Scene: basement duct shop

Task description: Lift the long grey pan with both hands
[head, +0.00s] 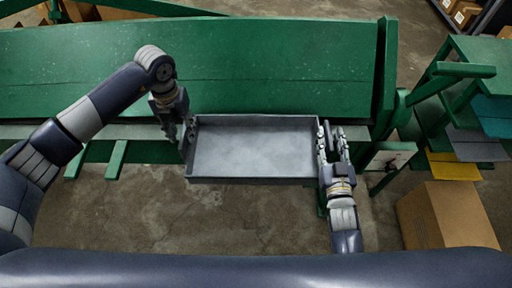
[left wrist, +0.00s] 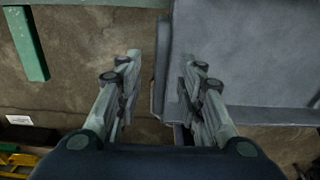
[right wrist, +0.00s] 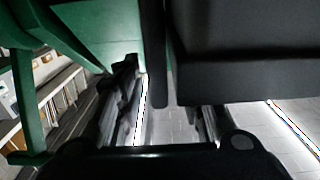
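The long grey pan (head: 252,150) is a shallow open tray at the front of the green bench, its long side across the view. My left gripper (head: 183,135) is at its left end, pointing down. In the left wrist view the fingers are apart, with the pan's end edge (left wrist: 162,75) between them and gaps on both sides. My right gripper (head: 333,145) is at the right end. In the right wrist view its fingers (right wrist: 165,95) are apart, with a dark upright bar (right wrist: 155,50) between them. The right fingertip is partly hidden by the pan's dark side (right wrist: 240,65).
The green bench (head: 240,65) spans the back, with a green post (head: 385,75) right of the pan. A cardboard box (head: 445,215) stands on the floor at right, below green racks with coloured sheets (head: 455,165). The concrete floor (head: 180,220) in front is clear.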

